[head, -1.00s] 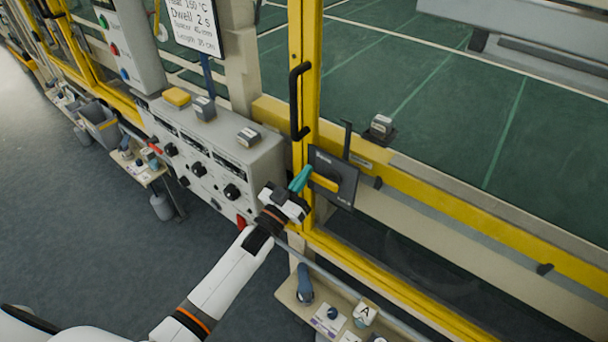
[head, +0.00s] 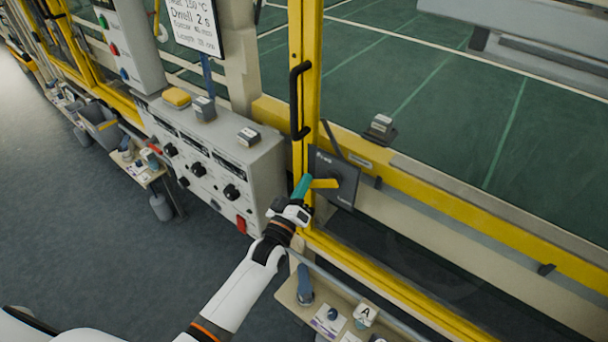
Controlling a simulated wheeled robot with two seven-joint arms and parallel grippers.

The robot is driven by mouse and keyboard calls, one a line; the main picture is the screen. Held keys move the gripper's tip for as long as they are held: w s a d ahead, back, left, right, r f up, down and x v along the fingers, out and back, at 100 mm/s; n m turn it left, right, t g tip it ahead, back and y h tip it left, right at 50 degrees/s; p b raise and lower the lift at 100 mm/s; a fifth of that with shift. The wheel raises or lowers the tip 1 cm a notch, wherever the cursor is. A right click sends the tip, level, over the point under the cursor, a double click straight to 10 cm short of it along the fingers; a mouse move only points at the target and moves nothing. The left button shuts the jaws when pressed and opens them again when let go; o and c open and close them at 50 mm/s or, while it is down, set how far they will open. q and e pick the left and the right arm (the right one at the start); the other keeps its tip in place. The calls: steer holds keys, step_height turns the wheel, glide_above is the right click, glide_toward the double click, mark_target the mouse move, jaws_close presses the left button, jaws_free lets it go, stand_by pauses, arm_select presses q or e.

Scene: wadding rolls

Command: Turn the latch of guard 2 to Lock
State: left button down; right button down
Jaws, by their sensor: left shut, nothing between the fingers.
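The latch is a yellow handle (head: 324,183) on a dark square plate (head: 345,186) fixed beside the yellow guard frame. The handle lies about level and points left from its pivot. Small print on the plate is too small to read. My left gripper (head: 303,186), with teal fingers, is shut and empty. Its fingertips are at the left end of the handle, and I cannot tell whether they touch it. My right gripper is not in view.
A black pull handle (head: 299,100) stands on the yellow post above the latch. A grey control box (head: 217,160) with knobs is to the left. A small shelf (head: 290,293) with tools and a block marked A is below.

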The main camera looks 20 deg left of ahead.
arm_select(q)
steer(key=n, duration=0.2)
steer(key=d+f+n+y, duration=0.1)
steer(key=n, duration=0.1)
steer(key=f+n+g+y+p, duration=0.1)
steer(key=n, duration=0.1)
steer(key=shift+s+d+n, duration=0.15)
steer(key=shift+s+n, duration=0.1)
steer(key=shift+n, duration=0.15)
steer(key=n, duration=0.1)
steer(key=d+f+n+g, duration=0.1)
steer(key=n+p, duration=0.1)
steer(key=n, duration=0.1)
steer(key=shift+s+d+f+y, duration=0.25)
steer(key=shift+s+d+y, duration=0.05)
steer(key=shift+d, duration=0.05)
steer(key=shift+d, duration=0.1)
